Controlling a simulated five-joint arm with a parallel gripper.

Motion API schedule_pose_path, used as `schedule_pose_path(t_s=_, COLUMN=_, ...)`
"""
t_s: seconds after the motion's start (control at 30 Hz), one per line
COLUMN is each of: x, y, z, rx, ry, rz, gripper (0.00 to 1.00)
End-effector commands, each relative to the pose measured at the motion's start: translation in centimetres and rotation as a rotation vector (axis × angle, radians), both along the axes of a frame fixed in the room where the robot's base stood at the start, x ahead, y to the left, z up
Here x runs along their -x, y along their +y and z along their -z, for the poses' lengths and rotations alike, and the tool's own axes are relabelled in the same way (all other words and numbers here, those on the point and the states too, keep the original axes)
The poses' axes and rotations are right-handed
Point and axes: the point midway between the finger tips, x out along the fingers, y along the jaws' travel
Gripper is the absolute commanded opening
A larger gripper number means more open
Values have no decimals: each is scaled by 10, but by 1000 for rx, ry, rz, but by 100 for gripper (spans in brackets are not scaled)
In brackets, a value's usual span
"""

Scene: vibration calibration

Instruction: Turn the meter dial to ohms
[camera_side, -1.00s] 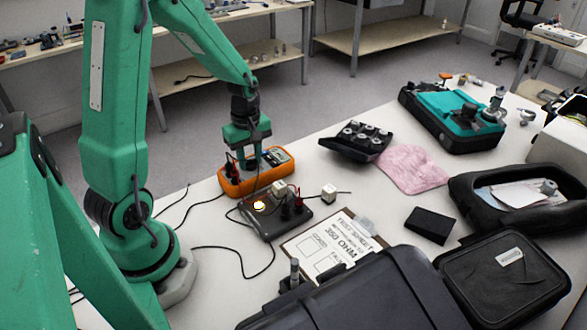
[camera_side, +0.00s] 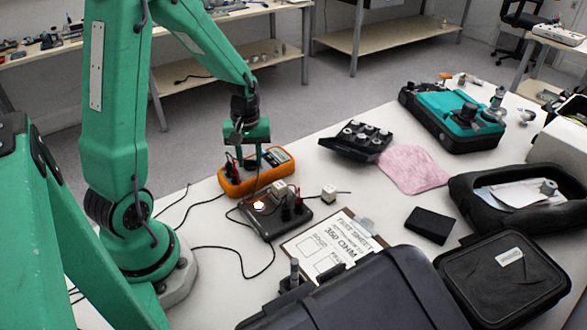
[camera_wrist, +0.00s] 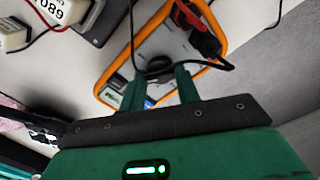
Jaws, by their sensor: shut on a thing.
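The orange meter (camera_side: 243,183) lies on the white table below my gripper (camera_side: 252,164), its display (camera_side: 277,156) at the right end. In the wrist view, the meter (camera_wrist: 215,22) shows a grey face with an orange rim. My gripper (camera_wrist: 162,78) has its two green fingers on either side of the black dial (camera_wrist: 158,66) and is shut on it. Red and black plugs (camera_wrist: 203,38) sit in the meter's other end. The dial's pointer and markings are hidden or too small to read, so its setting cannot be told.
A dark box with a lit lamp (camera_side: 259,206) and black and red terminals stands just in front of the meter. Cables (camera_side: 240,248) loop across the table. A clipboard sheet (camera_side: 327,243) reading 350 OHM, a black tray (camera_side: 346,150) and a pink cloth (camera_side: 413,168) lie to the right.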

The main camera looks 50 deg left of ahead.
Motion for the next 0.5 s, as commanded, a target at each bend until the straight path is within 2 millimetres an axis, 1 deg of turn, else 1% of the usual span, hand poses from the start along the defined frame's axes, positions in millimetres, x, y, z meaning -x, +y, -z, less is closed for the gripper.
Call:
schedule_pose_path(t_s=0.2, x=0, y=0, z=0, rx=0, ry=-1, rz=115, gripper=9)
schedule_pose_path(t_s=0.5, x=0, y=0, z=0, rx=-1, ry=-2, rz=167, gripper=9)
